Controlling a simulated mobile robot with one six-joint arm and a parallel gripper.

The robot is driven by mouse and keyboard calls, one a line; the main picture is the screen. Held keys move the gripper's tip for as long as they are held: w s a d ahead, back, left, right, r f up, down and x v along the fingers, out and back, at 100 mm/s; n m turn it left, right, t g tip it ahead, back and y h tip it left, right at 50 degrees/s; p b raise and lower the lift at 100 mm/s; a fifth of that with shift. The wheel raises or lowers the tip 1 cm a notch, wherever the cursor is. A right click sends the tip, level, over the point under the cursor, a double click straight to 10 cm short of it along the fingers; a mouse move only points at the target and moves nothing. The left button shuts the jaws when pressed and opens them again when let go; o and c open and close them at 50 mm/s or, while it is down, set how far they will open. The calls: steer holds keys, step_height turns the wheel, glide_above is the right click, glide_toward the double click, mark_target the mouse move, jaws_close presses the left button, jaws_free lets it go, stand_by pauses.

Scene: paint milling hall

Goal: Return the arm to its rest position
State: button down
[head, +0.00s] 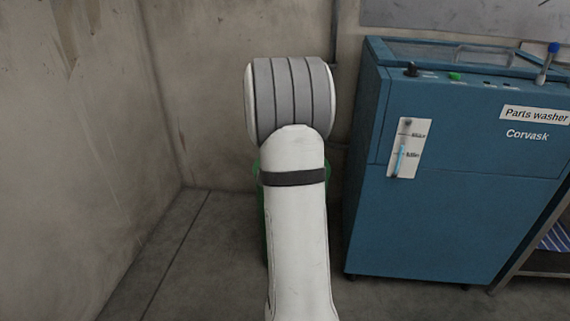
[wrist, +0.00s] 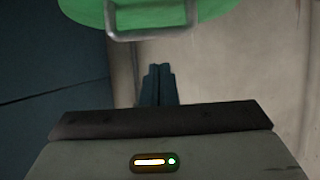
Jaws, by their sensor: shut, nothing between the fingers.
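My arm rises up the middle of the head view, white with a grey ribbed joint at its top, and hides my gripper there. In the wrist view my gripper (wrist: 160,70) shows as two dark fingers side by side, shut with nothing between them. Beyond the fingertips, at the top of the wrist view, is a green object (wrist: 190,14) with a grey handle (wrist: 150,33). The fingers are apart from the handle in the picture; the distance in depth is unclear.
A blue parts washer (head: 455,215) stands right of my arm; a dark blue surface (wrist: 50,55) fills the wrist view's left. A green object (head: 262,220) is mostly hidden behind my arm. A shelf (head: 545,262) is at far right. Floor (head: 205,260) left of my arm is clear, up to the walls.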

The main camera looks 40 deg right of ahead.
steer(key=s+a+f, duration=0.5)
steer(key=a, duration=0.1)
steer(key=shift+p, duration=0.4)
steer(key=shift+s, duration=0.1)
steer(key=s+a+r+n+g+y+p, duration=0.1)
steer(key=a+r+n+y+p, duration=0.25)
steer(key=a+r+p, duration=0.8)
steer(key=s+a+r+n+y+p, duration=0.15)
steer(key=a+r+y+p, duration=0.35)
steer(key=a+r, duration=0.65)
steer(key=s+a+r+n+g+p, duration=0.2)
steer(key=s+a+r+p, duration=0.2)
steer(key=s+r+p, duration=0.3)
steer(key=s+a+r+n+g+y+p, duration=0.1)
steer(key=s+a+r+n+g+p, duration=0.1)
steer(key=s+r+p, duration=0.6)
step_height(320, 180, up, 6)
steer(key=shift+s+a+f+n+g, duration=0.1)
steer(key=shift+s+a+n+g, duration=0.2)
steer(key=shift+s+a+g, duration=0.45)
steer(key=shift+w+a+t, duration=0.15)
steer(key=shift+t, duration=0.1)
